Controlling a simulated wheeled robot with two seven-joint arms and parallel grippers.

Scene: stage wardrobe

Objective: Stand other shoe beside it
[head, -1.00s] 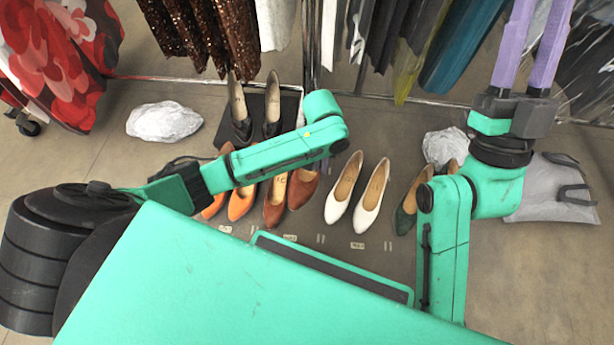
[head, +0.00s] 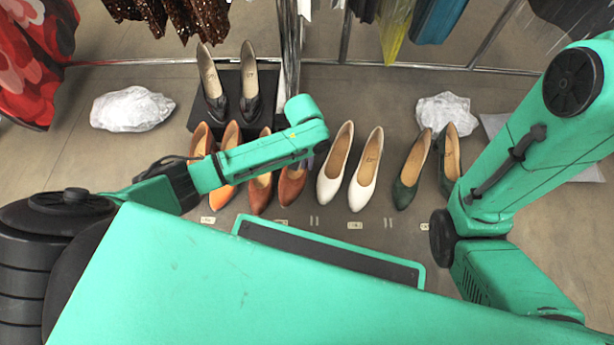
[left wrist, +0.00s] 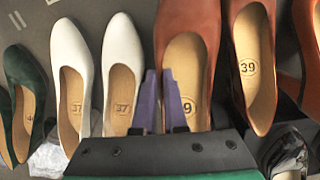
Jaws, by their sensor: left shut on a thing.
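A brown shoe (head: 292,186) stands in the row, right of a matching brown shoe (head: 261,188). In the left wrist view, the held brown shoe (left wrist: 190,35) is at centre, with its mate (left wrist: 252,70) right of it. My left gripper (left wrist: 159,75) is shut on the side wall of the brown shoe nearest the white pair. In the head view its fingers are mostly hidden behind my arm. I cannot tell whether this shoe touches the floor. My right gripper is outside both views; only its arm shows at right.
White shoes (head: 335,165) stand close to the right, then green shoes (head: 412,172). Orange shoes (head: 231,165) stand left. Dark shoes (head: 249,85) sit on a black box (head: 190,122) behind. Crumpled white paper (head: 133,108) lies at left. Small floor labels (head: 355,225) lie before the row.

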